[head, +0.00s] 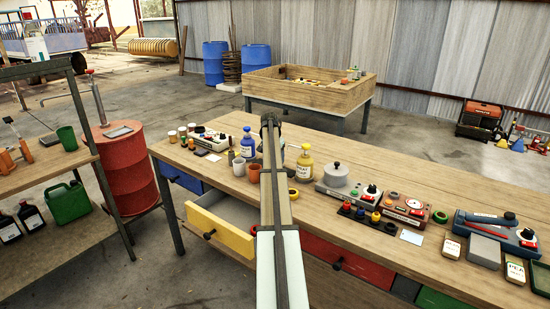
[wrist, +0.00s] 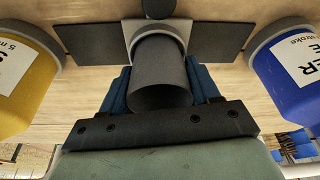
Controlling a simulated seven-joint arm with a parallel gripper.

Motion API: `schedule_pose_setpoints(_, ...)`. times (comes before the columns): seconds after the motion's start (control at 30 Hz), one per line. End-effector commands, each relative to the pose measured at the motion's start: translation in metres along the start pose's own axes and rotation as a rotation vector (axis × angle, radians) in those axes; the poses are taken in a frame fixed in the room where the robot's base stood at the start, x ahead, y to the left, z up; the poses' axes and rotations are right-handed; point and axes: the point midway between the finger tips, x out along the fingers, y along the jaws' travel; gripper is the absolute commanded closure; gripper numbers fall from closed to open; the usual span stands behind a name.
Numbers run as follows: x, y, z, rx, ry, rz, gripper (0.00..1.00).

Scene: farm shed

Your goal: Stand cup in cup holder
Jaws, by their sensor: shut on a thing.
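My gripper (wrist: 160,88) has its blue fingers closed on either side of a dark grey cylinder (wrist: 160,68), which looks like the cup. Its end faces the wrist camera. Beyond it, in line with it, is a light grey square piece (wrist: 182,27) between two dark flat plates (wrist: 222,38). I cannot tell for sure whether this is the cup holder, or whether the cylinder touches it. In the head view my arm reaches over the workbench (head: 395,170) and hides the gripper's tips and what they hold.
A blue bottle (head: 247,143) and a yellow bottle (head: 303,165) flank my gripper closely. A white cup (head: 238,167) and a terracotta cup (head: 252,173) stand to the left. A yellow drawer (head: 222,236) is open. Devices (head: 405,207) crowd the bench's right side.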

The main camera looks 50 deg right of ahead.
Motion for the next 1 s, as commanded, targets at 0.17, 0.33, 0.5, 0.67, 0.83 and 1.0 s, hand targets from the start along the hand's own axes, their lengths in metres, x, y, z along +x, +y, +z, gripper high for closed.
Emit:
schedule_pose_setpoints(0.17,0.0014,0.0001,0.0004,0.000,0.000,0.000,0.68)
schedule_pose_setpoints(0.33,0.0014,0.0000,0.0003,0.000,0.000,0.000,0.68)
schedule_pose_setpoints(0.5,0.0015,0.0001,0.0004,0.000,0.000,0.000,0.68)
schedule_pose_setpoints(0.67,0.0024,0.0000,0.0006,0.000,0.000,0.000,0.68)
schedule_pose_setpoints(0.83,0.0024,0.0000,0.0006,0.000,0.000,0.000,0.68)
schedule_pose_setpoints(1.0,0.0024,0.0000,0.0007,0.000,0.000,0.000,0.31)
